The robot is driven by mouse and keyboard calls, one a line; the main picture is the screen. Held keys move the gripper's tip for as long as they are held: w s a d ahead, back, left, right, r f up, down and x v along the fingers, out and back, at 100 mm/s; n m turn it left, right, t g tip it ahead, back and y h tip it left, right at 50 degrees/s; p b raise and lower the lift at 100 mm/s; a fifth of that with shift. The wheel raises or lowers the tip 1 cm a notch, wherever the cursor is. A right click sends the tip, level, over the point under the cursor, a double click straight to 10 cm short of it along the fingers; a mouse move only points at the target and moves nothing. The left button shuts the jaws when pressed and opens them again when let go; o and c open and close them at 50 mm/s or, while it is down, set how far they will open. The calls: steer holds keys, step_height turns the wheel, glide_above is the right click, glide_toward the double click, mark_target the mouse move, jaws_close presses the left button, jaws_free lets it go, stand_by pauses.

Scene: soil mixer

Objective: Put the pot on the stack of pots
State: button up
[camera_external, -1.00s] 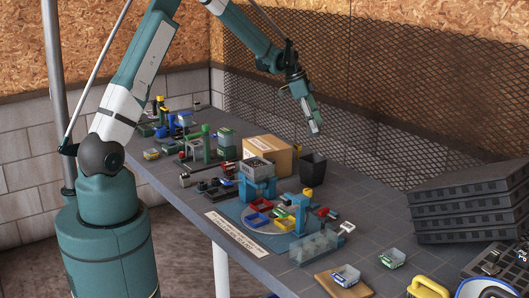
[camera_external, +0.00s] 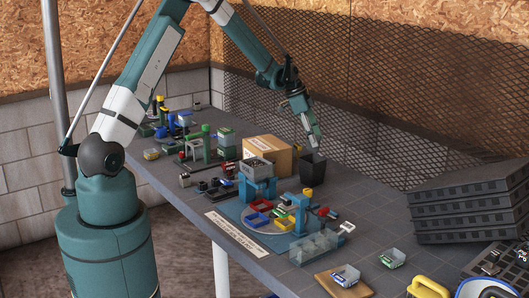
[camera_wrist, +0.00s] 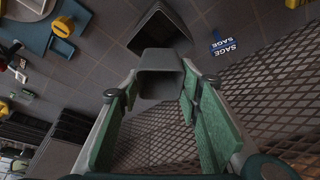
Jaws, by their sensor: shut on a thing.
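My gripper (camera_external: 315,146) points down at the dark pot stack (camera_external: 312,172), with its fingertips close to the stack's rim. In the wrist view my gripper (camera_wrist: 158,88) has green-padded fingers on both sides of a grey pot (camera_wrist: 160,80) and is shut on it. The stack (camera_wrist: 155,22) shows just beyond the held pot as a dark square opening with layered rims. The held pot overlaps its near edge in that view; I cannot tell whether they touch. The held pot is hard to make out in the external view.
A cardboard box (camera_external: 268,155) stands close to the left of the stack. A mesh wall (camera_external: 380,110) is behind. Black trays (camera_external: 470,210) are piled at the right. Bare table lies between stack and trays.

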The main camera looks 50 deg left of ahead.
steer(key=shift+f, duration=1.85)
steer(key=shift+f, duration=0.2)
steer(key=o, duration=0.7)
steer(key=shift+c, duration=0.2)
steer(key=shift+r, duration=0.15)
steer(key=shift+r, duration=0.15)
steer(key=v, duration=1.2)
